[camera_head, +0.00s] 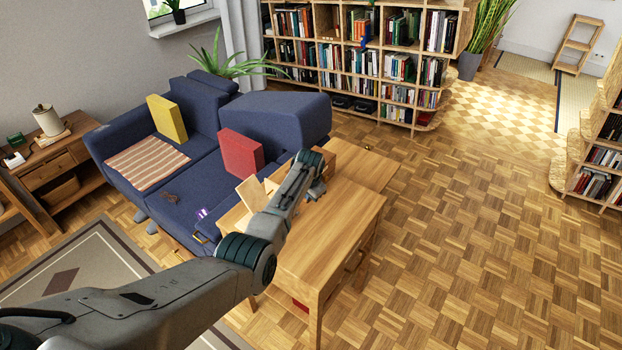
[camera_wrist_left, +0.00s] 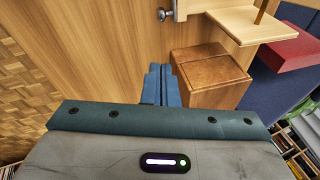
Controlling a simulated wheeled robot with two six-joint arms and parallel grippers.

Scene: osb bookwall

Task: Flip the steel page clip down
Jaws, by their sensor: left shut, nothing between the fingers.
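A small steel piece (camera_wrist_left: 167,14), which looks like the page clip, shows at the top of the left wrist view, at the edge of a pale wooden stand (camera_wrist_left: 248,24). The top edge of the picture cuts it off, so I cannot tell its tilt. In the head view the stand (camera_head: 253,192) is on the wooden table (camera_head: 335,232), and the clip cannot be made out. My left gripper (camera_head: 317,190) is over the table, to the right of the stand. In the left wrist view its blue fingers (camera_wrist_left: 161,82) are together and empty, apart from the clip.
A brown wooden box (camera_wrist_left: 208,72) sits on the table close to the right of my fingers. A blue sofa (camera_head: 180,175) with a red cushion (camera_head: 241,152) and a yellow cushion (camera_head: 167,119) stands behind the table at the left. The parquet floor (camera_head: 470,230) to the right is clear.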

